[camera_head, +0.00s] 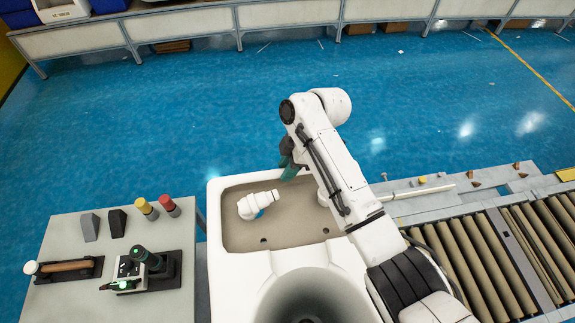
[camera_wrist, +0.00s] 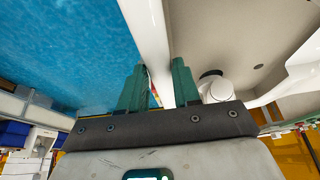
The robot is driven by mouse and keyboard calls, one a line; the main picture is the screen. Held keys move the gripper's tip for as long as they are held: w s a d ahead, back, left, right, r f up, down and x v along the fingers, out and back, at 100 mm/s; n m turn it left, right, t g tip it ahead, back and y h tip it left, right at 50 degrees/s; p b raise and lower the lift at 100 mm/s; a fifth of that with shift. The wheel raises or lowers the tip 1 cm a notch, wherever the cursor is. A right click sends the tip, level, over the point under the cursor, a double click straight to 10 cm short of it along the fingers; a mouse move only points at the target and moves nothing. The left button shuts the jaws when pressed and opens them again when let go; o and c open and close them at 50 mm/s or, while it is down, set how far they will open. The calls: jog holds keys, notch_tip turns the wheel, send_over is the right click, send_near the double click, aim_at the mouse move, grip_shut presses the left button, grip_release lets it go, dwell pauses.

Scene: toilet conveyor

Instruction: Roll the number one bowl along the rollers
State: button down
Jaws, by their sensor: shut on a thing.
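The white toilet bowl (camera_head: 262,287) stands at the bottom centre of the head view, with an open tank part whose rim (camera_head: 214,222) surrounds a grey-brown inside. No number is visible on it. My gripper (camera_head: 289,166) is at the far edge of the tank part. In the wrist view my gripper (camera_wrist: 158,88) has one green finger on each side of the white rim (camera_wrist: 147,32), shut on it. The rollers (camera_head: 463,262) lie to the right of the bowl, brown and set in a grey frame. The bowl's underside is hidden.
A grey control table (camera_head: 70,230) on the left carries a joystick box (camera_head: 145,268), a lever (camera_head: 65,268), and yellow and red buttons (camera_head: 170,205). A white fitting (camera_head: 257,203) sits inside the tank part. Blue floor (camera_head: 160,120) lies open beyond; benches line the back.

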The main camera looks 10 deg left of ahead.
jog(key=shift+a, duration=0.1)
jog(key=shift+s+a, duration=0.25)
jog(key=shift+a, duration=0.45)
jog(key=c, duration=0.8)
grip_release()
jog(key=b+v, duration=0.1)
jog(key=v, duration=0.9)
jog(key=shift+d+r+b, duration=0.2)
jog(key=shift+r+b, duration=0.15)
jog(key=shift+w, duration=0.1)
